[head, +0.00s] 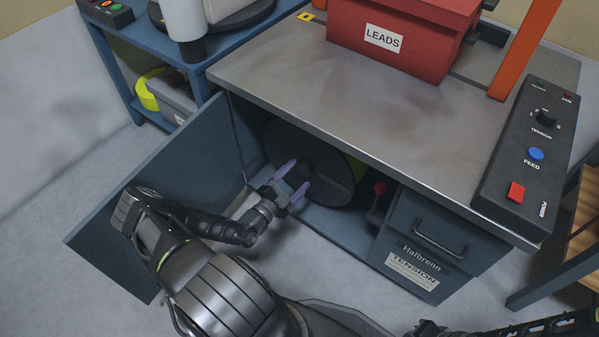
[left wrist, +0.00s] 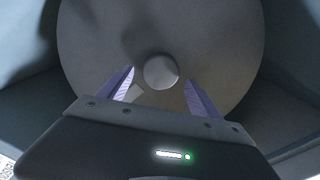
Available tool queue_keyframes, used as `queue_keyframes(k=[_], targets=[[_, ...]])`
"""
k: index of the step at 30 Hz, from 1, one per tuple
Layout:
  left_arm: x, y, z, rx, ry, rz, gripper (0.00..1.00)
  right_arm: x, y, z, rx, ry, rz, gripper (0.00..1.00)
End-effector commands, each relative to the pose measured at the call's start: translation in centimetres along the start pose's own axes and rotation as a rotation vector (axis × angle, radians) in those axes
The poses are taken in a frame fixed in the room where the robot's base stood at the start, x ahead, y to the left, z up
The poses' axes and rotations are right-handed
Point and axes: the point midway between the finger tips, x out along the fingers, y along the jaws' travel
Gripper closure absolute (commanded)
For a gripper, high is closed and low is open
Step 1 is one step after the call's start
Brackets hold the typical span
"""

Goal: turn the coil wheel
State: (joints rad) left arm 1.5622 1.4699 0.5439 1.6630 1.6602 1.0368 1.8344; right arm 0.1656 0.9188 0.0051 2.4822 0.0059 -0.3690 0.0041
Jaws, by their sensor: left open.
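The coil wheel (head: 334,178) is a large dark disc inside the open cabinet under the bench, with a yellow-green band at its right edge. In the left wrist view the wheel (left wrist: 215,50) fills most of the picture, with a round knob or hub (left wrist: 160,71) at its middle. My left gripper (head: 295,180) is open in front of the wheel's face. In the left wrist view its two purple fingers (left wrist: 158,95) stand on either side of the hub, a little below it in the picture. I cannot tell whether they touch the wheel. My right gripper does not show clearly.
The blue cabinet door (head: 165,190) stands open at the left. A red lever (head: 379,189) and a drawer (head: 435,228) are right of the wheel. On the bench top (head: 320,80) are a red LEADS box (head: 400,45) and a control panel (head: 530,150). A blue shelf (head: 150,45) stands behind left.

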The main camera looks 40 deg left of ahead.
Motion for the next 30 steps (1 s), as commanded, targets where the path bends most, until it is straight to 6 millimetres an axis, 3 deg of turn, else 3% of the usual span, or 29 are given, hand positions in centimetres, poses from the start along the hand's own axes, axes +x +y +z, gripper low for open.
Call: queue_keyframes(k=[6,12,30], targets=[[-3.7,-0.2,0.0,0.000,-0.003,0.000,0.26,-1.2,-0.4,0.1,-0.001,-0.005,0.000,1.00],[-5.6,-0.1,0.0,0.000,-0.002,-0.001,0.26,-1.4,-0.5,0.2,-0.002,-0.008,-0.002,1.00],[-5.6,-0.1,0.0,0.000,-0.001,-0.001,0.26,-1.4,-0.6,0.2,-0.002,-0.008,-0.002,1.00]])
